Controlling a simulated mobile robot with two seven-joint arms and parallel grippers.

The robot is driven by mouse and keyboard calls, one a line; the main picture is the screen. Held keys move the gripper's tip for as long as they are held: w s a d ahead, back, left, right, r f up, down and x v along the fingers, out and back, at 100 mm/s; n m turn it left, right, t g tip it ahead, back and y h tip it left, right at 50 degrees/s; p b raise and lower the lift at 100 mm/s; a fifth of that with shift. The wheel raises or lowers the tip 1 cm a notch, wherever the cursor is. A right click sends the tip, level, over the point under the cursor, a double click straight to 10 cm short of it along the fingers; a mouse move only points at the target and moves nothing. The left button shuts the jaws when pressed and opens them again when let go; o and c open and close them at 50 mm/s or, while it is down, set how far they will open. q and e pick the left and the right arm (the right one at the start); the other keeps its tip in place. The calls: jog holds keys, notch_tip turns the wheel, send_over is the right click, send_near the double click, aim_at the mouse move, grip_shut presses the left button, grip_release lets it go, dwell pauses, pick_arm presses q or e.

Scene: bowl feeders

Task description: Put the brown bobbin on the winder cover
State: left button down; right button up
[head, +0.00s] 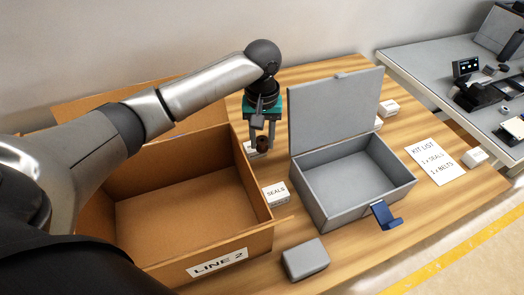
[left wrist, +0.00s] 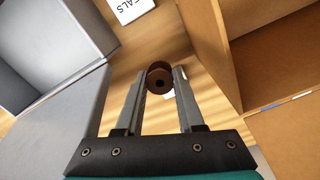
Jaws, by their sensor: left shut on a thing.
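The brown bobbin (head: 263,144) is between the fingertips of my left gripper (head: 262,140), behind the gap between the cardboard box and the grey case. In the left wrist view the bobbin (left wrist: 159,78) shows end-on, with a dark hole in its middle, and the two fingers (left wrist: 160,82) are shut on its sides. The gripper points down; I cannot tell how far the bobbin is above the table. I cannot tell which thing is the winder cover. My right gripper is not in view.
The open cardboard box (head: 262,240) marked LINE 2 stands left, the grey case (head: 310,205) with raised lid right. A SEALS box (head: 276,194) lies between. A grey bench (head: 425,68) stands back right.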

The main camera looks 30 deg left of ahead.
aim_at(262, 139)
pick_arm(q)
notch_tip(262, 139, up, 10)
jog(key=p, duration=0.2)
jog(key=s+d+r+m+b, duration=0.25)
jog(key=s+d+m, duration=0.3)
jog(key=s, duration=0.45)
notch_tip(262, 139, up, 8)
jog(key=p, duration=0.9)
notch_tip(262, 139, down, 8)
jog(key=b, duration=0.8)
notch_tip(262, 139, up, 8)
jog(key=p, duration=0.9)
notch_tip(262, 139, down, 8)
jog(key=b, duration=0.9)
jog(key=shift+d, duration=0.25)
jog(key=shift+s+r, duration=0.1)
jog(key=shift+r, duration=0.05)
